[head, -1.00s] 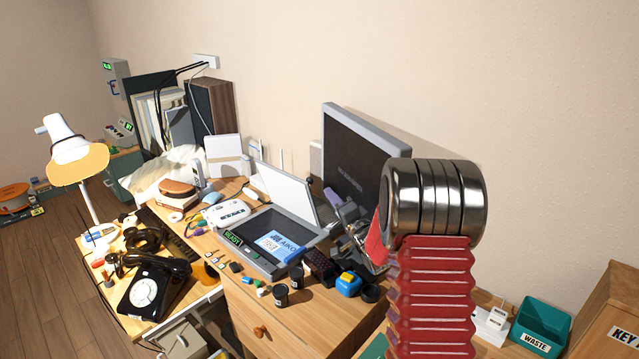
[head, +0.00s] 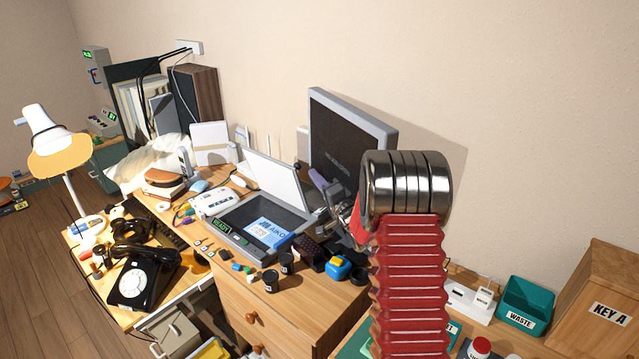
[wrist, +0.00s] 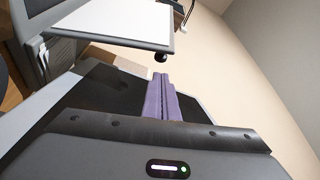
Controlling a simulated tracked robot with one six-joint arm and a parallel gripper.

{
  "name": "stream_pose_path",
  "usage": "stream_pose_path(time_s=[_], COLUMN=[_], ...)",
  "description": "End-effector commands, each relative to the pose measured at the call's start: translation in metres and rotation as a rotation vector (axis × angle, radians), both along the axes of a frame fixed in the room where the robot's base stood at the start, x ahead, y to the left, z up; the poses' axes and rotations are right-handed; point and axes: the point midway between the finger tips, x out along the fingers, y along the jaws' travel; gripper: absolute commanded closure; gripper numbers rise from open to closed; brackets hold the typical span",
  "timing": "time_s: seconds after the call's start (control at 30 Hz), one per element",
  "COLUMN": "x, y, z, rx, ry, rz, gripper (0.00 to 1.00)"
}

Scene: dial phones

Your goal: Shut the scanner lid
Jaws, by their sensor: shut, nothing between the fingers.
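The grey scanner (head: 232,236) lies on the wooden desk with a blue-and-white card (head: 268,236) on its dark bed. Its lid (head: 272,180) stands open, tilted up at the back, pale inner side showing. The lid (wrist: 118,22) also shows at the top of the wrist view, with a small dark knob near its edge. My gripper (wrist: 161,82) has its purple fingers together and empty, just below the lid edge in that view. In the head view my gripper (head: 319,181) is small, beside the lid's right edge and partly hidden by my arm. I cannot tell whether it touches the lid.
A dark monitor (head: 345,150) stands close behind the gripper. A white device (head: 214,203) sits left of the scanner. Dark cups (head: 271,281) and a blue-yellow item (head: 338,268) stand in front and right. A black dial phone (head: 143,285) and a lamp (head: 55,150) are further left.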

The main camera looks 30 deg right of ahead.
Motion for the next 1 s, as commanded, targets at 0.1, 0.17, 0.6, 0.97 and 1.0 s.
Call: stream_pose_path(time_s=[0.1,0.17,0.6,0.97,1.0], x=[0.017,0.025,0.061,0.061,0.061], y=[0.001,0.001,0.001,0.001,0.001], z=[0.002,0.002,0.007,0.007,0.007], rx=[0.0,0.001,0.001,0.0,-0.002], ry=[-0.001,0.0,0.001,0.001,0.0], rz=[0.001,0.001,0.0,0.0,-0.001], gripper=[1.0,1.0,1.0,1.0,1.0])
